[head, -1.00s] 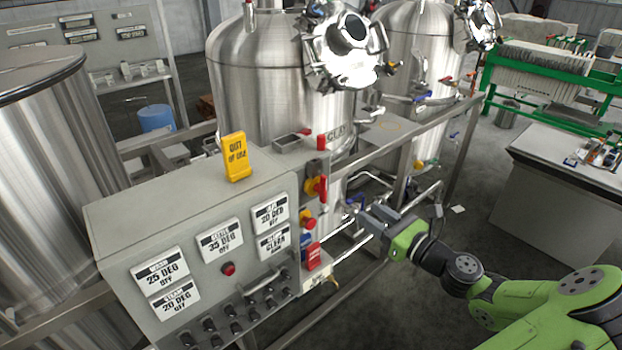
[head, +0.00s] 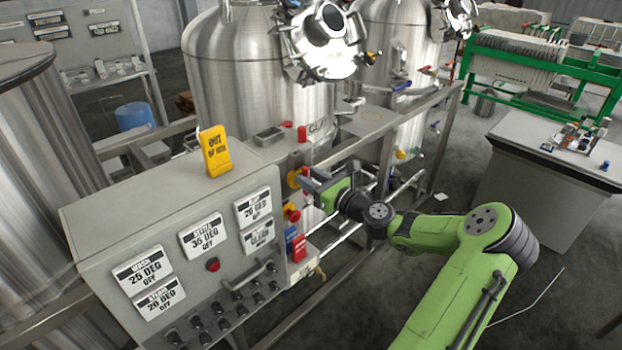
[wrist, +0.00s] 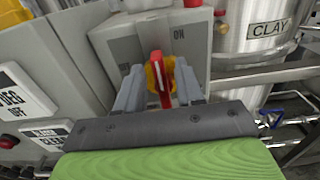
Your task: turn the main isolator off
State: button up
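The main isolator is a red handle (wrist: 158,75) on a yellow plate, on a grey box face (wrist: 125,50) marked ON at the upper right. In the wrist view the handle stands upright. In the head view its yellow plate (head: 292,178) shows just left of my gripper (head: 308,181), which partly hides the handle. In the wrist view my gripper (wrist: 159,88) is open, with one finger on each side of the handle. Gaps show between the fingers and the handle, so it does not look gripped.
A grey control cabinet (head: 120,225) carries display plates, switches and a yellow out-of-use sign (head: 216,152). A red-and-yellow button (head: 291,212) and a red tag (head: 299,249) sit below the isolator. Steel tanks (head: 240,75) and pipes stand behind.

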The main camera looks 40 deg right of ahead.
aim_at(291, 184)
grip_shut()
jog(key=shift+a+n, duration=0.1)
jog(key=shift+n, duration=0.2)
jog(key=n+b, duration=0.2)
jog(key=n, duration=0.2)
jog(key=a+f+n+b, duration=0.1)
jog(key=n+b, duration=0.1)
jog(key=n, duration=0.2)
jog(key=a+f+n+b, duration=0.1)
jog(key=n+b, duration=0.1)
jog(key=n, duration=0.2)
jog(key=shift+a+n, duration=0.1)
jog(key=shift+n, duration=0.2)
jog(key=n+b, duration=0.4)
jog(key=shift+a+f+n, duration=0.1)
jog(key=shift+f+n, duration=0.2)
jog(key=shift+f, duration=0.1)
